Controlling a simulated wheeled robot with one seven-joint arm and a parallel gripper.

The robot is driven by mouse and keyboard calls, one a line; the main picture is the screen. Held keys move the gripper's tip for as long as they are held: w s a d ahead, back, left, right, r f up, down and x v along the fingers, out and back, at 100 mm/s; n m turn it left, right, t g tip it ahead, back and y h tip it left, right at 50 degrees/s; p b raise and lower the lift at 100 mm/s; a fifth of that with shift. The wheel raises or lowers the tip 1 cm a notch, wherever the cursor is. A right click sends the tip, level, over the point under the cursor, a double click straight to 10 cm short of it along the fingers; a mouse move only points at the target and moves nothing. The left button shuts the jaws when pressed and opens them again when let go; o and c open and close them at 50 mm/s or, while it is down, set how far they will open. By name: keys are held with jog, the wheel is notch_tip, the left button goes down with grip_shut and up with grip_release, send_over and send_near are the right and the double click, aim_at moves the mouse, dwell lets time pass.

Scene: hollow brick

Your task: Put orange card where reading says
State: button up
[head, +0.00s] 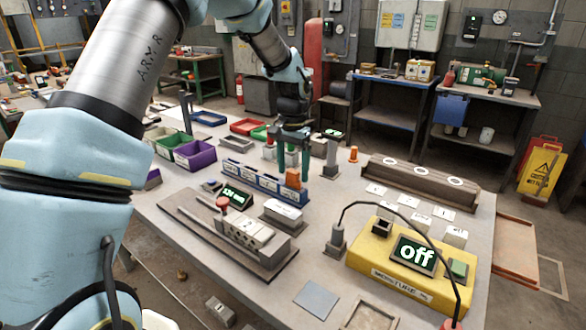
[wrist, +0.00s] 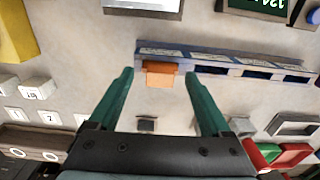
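The orange card (head: 293,178) stands at the right end of a blue slotted rack (head: 250,181) with white labels too small to read. My gripper (head: 293,168) is open and points down over that end of the rack. In the wrist view the orange card (wrist: 160,74) shows between the two spread green fingertips, with a gap on each side; I cannot tell how far below them it is. The yellow meter box (head: 380,258), labelled "MOISTURE %", shows "off" on its display (head: 415,254). A green button (head: 458,268) is beside the display.
A cable runs from a grey probe block (head: 336,240) over the yellow box. A lever fixture (head: 235,235) and a small green-lit display (head: 237,197) are in front of the rack. Numbered white blocks (head: 455,236) and a long brown holder (head: 420,185) are at right; coloured bins (head: 195,154) are at left.

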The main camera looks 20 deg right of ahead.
jog(key=shift+o, duration=0.8)
notch_tip(320, 180, up, 11)
jog(key=b, duration=0.2)
jog(key=shift+b, duration=0.3)
jog(key=shift+f, duration=0.1)
jog(key=a+f+n, duration=0.3)
jog(key=a+n, duration=0.2)
jog(key=a, duration=1.5)
jog(key=s+a+f+n, duration=0.2)
jog(key=s+a, duration=0.3)
jog(key=a, duration=0.3)
jog(key=s+a+f+n+t, duration=0.1)
jog(key=s+a+f+n, duration=0.1)
jog(key=s+a+n, duration=0.2)
jog(key=s+a, duration=0.2)
jog(key=a, duration=0.2)
jog(key=shift+a+f+t, duration=0.3)
jog(key=shift+a+f, duration=0.05)
